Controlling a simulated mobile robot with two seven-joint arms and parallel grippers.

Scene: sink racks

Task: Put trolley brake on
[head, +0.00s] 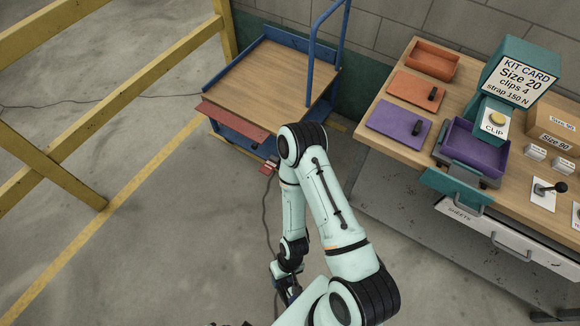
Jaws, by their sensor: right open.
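The trolley (268,78) stands at the upper middle, with a wooden deck, a blue frame and a tall blue handle (313,50). A dark red flap (235,117) runs along its near side. A small red pedal-like part (267,168) sits low at its near right corner, by the floor; it may be the brake, and its position is too small to tell. My right gripper (287,291) is open at the lower middle, low over the floor and well apart from the trolley. My arm partly covers it. My left gripper is out of view.
A workbench (395,140) with orange and purple lids, a purple tray (473,150) and a kit card stand (525,75) is at right. Yellow rails (110,105) stand at left. A dark cable (266,215) lies on the floor near my arm.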

